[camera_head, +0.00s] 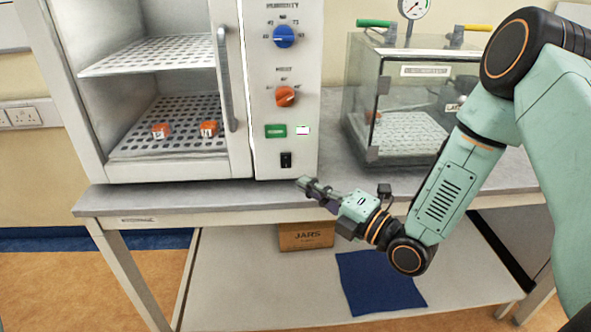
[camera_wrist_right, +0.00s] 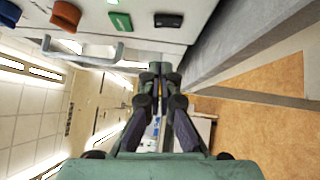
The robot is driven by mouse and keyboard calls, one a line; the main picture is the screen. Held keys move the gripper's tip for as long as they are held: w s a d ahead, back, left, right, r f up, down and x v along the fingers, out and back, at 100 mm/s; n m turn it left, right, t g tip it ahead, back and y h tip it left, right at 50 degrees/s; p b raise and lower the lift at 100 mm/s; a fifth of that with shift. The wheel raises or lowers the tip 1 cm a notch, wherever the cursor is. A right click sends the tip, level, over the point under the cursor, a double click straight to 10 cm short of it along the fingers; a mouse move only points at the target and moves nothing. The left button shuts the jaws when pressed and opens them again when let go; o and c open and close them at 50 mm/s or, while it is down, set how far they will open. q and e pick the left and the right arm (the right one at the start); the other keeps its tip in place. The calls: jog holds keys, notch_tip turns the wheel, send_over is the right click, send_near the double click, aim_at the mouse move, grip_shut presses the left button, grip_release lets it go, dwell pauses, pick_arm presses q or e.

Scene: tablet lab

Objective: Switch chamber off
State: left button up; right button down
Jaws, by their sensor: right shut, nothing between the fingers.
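The chamber (camera_head: 250,100) is the white cabinet on the left of the bench, with a control panel on its right side. A small black switch (camera_head: 286,160) sits low on that panel; it also shows at the top of the right wrist view (camera_wrist_right: 168,20). I cannot tell which way the switch is set. My right gripper (camera_head: 305,184) is shut and empty, its fingertips in front of the bench edge, below and a little right of the switch, apart from it. Its closed fingers show in the wrist view (camera_wrist_right: 155,70). My left gripper is not in view.
Above the switch are a green panel piece (camera_head: 276,131), an orange knob (camera_head: 287,96) and a blue knob (camera_head: 284,36). The chamber's handle (camera_head: 226,80) sticks out left of the panel. A clear box (camera_head: 360,110) stands right on the bench. A jars carton (camera_head: 306,236) sits below.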

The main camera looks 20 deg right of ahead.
aim_at(283, 157)
jog(key=w, duration=0.4)
jog(key=w+a, duration=0.1)
jog(key=w, duration=0.1)
jog(key=shift+r+b, duration=0.3)
jog(key=shift+r, duration=0.05)
jog(key=shift+w+d, duration=0.25)
jog(key=shift+w, duration=0.1)
jog(key=shift+r, duration=0.1)
jog(key=shift+a, duration=0.1)
jog(key=shift+w+r, duration=0.15)
jog(key=shift+w, duration=0.1)
